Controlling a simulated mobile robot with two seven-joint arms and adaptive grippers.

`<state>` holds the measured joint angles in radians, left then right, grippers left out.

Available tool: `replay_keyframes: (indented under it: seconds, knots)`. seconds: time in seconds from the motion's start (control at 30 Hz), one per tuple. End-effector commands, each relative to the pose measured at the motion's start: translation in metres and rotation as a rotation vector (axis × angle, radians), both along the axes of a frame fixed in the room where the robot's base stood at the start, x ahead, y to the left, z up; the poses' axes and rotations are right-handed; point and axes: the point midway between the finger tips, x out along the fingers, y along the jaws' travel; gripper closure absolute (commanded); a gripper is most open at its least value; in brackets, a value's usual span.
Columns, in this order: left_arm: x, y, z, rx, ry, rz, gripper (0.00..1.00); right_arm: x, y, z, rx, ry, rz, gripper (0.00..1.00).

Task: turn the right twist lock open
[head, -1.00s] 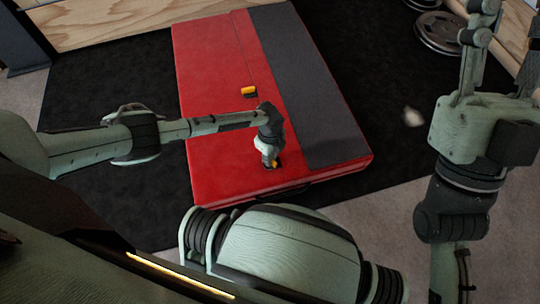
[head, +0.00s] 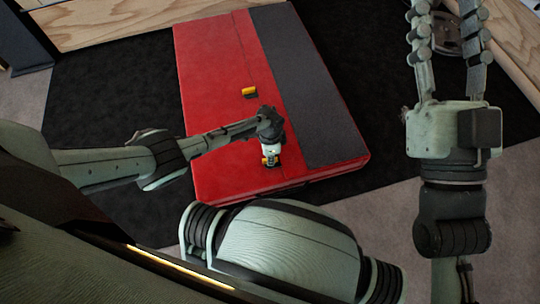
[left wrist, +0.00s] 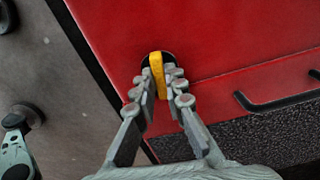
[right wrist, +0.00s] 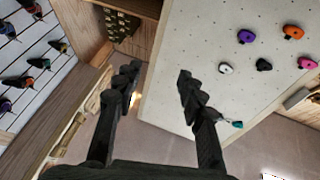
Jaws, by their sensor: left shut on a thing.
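The red case (head: 222,150) with a dark grey strip lies on the black mat. A yellow twist lock (left wrist: 157,72) in a dark round seat is on its red face near an edge. My left gripper (left wrist: 161,88) is shut on this lock, one finger on each side of the yellow handle. In the head view the gripper and wrist largely cover this lock at the near end of the case. A second yellow twist lock (head: 249,91) sits farther back on the case, untouched. My right gripper (right wrist: 157,85) is open and empty, raised at the right, away from the case.
A black handle (left wrist: 275,103) stands out from the side of the case. Weight plates (head: 445,35) lie at the back right by a wooden edge. The right wrist view shows a climbing panel (right wrist: 210,35) with coloured holds.

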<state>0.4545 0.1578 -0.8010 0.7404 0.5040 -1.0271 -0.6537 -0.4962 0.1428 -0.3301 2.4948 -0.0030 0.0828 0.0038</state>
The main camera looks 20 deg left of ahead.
Motion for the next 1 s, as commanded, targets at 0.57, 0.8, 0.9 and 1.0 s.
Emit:
replay_keyframes:
  seconds: [0.57,0.8,0.9,1.0]
  knots:
    - [-0.0007,-0.0007,0.0,-0.001,0.002,0.132,1.0,0.0027,0.003,-0.0081,-0.019,0.06,0.005,0.6]
    - [-0.0006,-0.0008,0.0,-0.001,0.002,0.132,1.0,0.0026,0.0031,-0.0079,-0.019,0.059,0.005,0.6]
    - [-0.0005,-0.0007,0.0,-0.001,0.002,0.131,0.8,0.0025,0.0031,-0.008,-0.019,0.059,0.005,0.6]
    - [-0.0003,-0.0006,0.0,-0.001,0.002,0.131,0.68,0.0025,0.003,-0.0079,-0.019,0.059,0.005,0.6]
